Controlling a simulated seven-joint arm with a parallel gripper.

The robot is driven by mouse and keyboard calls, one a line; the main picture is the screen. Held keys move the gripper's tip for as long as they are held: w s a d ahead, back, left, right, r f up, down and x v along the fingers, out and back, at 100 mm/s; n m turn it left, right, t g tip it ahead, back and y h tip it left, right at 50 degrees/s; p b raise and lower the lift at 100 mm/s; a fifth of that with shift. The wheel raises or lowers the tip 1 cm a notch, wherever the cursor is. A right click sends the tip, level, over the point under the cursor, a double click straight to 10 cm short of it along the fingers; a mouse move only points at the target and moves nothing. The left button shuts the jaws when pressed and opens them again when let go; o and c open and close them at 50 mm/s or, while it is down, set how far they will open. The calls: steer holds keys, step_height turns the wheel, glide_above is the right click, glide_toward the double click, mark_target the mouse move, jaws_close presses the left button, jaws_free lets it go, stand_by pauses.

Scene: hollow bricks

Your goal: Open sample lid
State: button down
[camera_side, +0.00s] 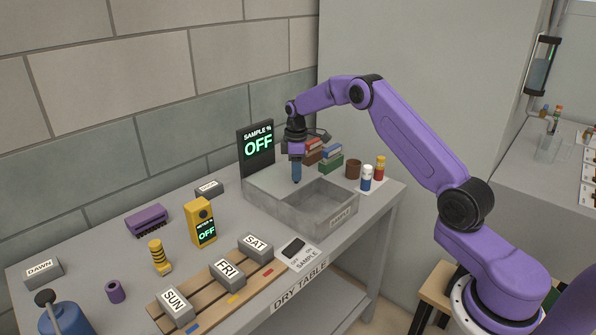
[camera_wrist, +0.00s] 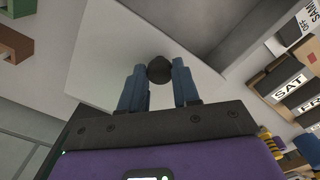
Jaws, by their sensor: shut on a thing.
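The sample box (camera_side: 345,222) is a grey open-topped box labelled SAMPLE at the back right of the dry table. Its flat pale lid (camera_side: 270,185) lies over the left and back part of the top. The right front part of the box is uncovered, and its hollow inside shows. My gripper (camera_side: 297,180) points down over the lid. In the wrist view my gripper's blue fingers (camera_wrist: 158,75) are shut on the lid's dark round knob (camera_wrist: 158,67). The lid (camera_wrist: 105,65) spreads around it, with the box's inside (camera_wrist: 190,22) beyond.
A SAMPLE % screen (camera_side: 257,150) reading OFF stands behind the box. Red and green blocks (camera_side: 330,158), a brown cup (camera_side: 353,169) and small bottles (camera_side: 366,178) stand close behind it. A black switch (camera_side: 293,247) and the SAT brick (camera_side: 255,247) are in front.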

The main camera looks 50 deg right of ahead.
steer(key=c, duration=0.8)
jaws_free()
steer(key=shift+r, duration=0.1)
step_height(320, 180, up, 17)
steer(key=shift+r, duration=0.15)
